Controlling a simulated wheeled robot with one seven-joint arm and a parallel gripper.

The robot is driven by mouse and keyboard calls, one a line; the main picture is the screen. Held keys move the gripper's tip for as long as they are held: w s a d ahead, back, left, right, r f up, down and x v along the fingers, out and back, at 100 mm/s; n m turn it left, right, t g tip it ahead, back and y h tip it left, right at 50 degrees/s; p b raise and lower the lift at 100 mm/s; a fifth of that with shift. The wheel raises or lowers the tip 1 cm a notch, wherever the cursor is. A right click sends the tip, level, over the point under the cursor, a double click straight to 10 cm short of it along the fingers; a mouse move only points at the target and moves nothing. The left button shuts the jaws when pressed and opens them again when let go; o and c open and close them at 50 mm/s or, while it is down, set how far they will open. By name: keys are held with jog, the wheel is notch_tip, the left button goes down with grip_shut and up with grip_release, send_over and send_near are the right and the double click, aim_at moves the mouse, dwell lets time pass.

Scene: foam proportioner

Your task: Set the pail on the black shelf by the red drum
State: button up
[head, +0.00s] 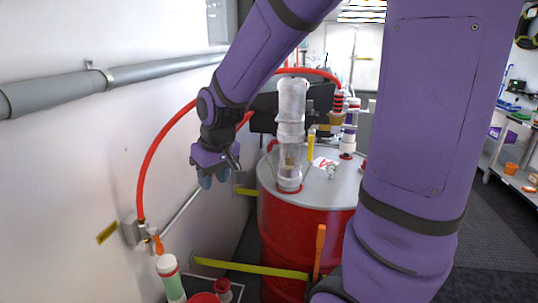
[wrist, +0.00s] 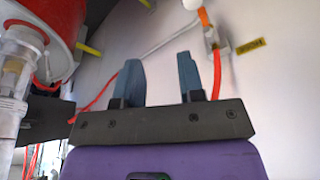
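The red drum (head: 285,225) stands at the centre of the head view, with a grey lid and a clear upright tube on top. Its red side also shows at the upper left of the wrist view (wrist: 38,48). My gripper (head: 218,178) hangs left of the drum's top, between it and the white wall. In the wrist view its two blue-grey fingers (wrist: 160,82) stand apart with nothing between them. A dark surface low beside the drum, partly cut off, may be the black shelf (head: 240,285). I cannot pick out the pail with certainty.
A red hose (head: 150,160) arcs from a wall valve (head: 150,232) behind my arm. A yellow bar (head: 250,269) crosses low by the drum. A green-and-white bottle (head: 171,280) stands at the lower left. Shelving (head: 512,180) stands at the far right.

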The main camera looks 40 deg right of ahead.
jog(key=s+r+t, duration=0.1)
jog(key=s+r, duration=0.4)
jog(key=s, duration=0.4)
jog(key=s+r+t, duration=0.1)
jog(key=s+r, duration=0.5)
jog(key=s, duration=0.3)
jog(key=shift+d+r+m, duration=0.15)
jog(key=shift+d+m, duration=0.15)
jog(key=shift+m, duration=0.1)
